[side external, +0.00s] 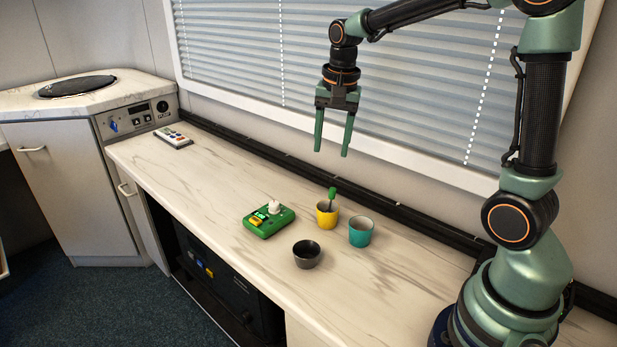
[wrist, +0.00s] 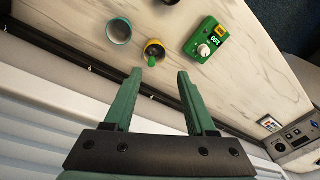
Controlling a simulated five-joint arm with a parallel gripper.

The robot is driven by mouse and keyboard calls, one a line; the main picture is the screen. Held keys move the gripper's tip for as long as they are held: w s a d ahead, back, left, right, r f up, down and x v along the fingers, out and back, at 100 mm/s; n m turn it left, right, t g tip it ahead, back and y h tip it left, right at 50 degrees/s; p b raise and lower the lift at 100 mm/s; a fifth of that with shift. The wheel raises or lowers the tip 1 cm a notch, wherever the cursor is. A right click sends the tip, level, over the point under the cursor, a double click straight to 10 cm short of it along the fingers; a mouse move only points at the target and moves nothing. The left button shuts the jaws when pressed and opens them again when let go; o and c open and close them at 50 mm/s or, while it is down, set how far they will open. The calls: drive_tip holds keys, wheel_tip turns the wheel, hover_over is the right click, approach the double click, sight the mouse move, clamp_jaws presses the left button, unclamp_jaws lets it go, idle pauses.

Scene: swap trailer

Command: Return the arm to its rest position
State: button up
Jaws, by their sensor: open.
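My gripper (side external: 333,150) is open and empty, pointing down in the air above the back part of the counter, in front of the window blind. In the wrist view its two green fingers (wrist: 158,82) stand apart with nothing between them. A yellow cup (side external: 326,215) with a green-handled tool (side external: 332,195) standing in it is below my gripper; the cup also shows in the wrist view (wrist: 152,46). A teal cup (side external: 361,233) stands to its right, and a dark grey cup (side external: 306,255) stands in front.
A green device (side external: 268,221) with a white knob and lit display lies left of the cups. The counter (side external: 215,180) between is clear. A black rail runs along the back.

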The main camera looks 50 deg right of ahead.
drive_tip(key=s+a+r+n+t, duration=0.2)
drive_tip(key=s+a+n+t, duration=0.2)
drive_tip(key=s+a+n, duration=0.3)
drive_tip(key=shift+s+a+r+n, duration=0.25)
drive_tip(key=shift+s+a+n, duration=0.1)
drive_tip(key=shift+s+n, duration=1.95)
drive_tip(key=shift+w, duration=0.25)
drive_tip(key=shift+c, duration=0.3)
